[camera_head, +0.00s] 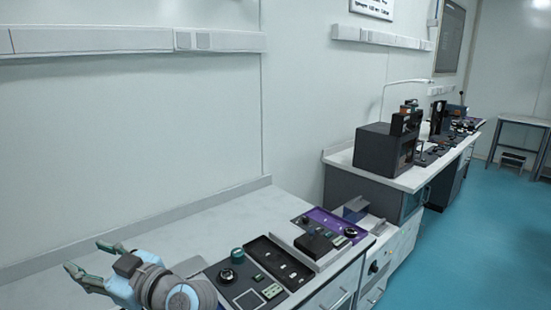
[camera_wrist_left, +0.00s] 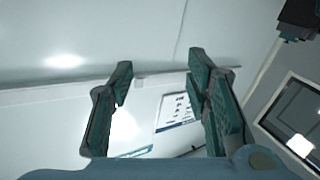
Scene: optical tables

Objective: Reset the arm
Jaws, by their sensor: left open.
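My left gripper (camera_head: 88,263) is open and empty at the lower left of the head view, above the left part of the white bench top (camera_head: 190,226). Its two fingers also show spread apart in the left wrist view (camera_wrist_left: 162,95), with nothing between them. Behind the fingers in that view are a pale wall and a white surface with a printed sheet or label (camera_wrist_left: 178,110). My right gripper is not in view.
Dark instrument panels with knobs (camera_head: 245,285) and a purple-edged unit (camera_head: 330,224) occupy the right of the near bench. A black box-like device (camera_head: 378,150) stands on the farther bench. The teal floor (camera_head: 480,240) on the right is clear.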

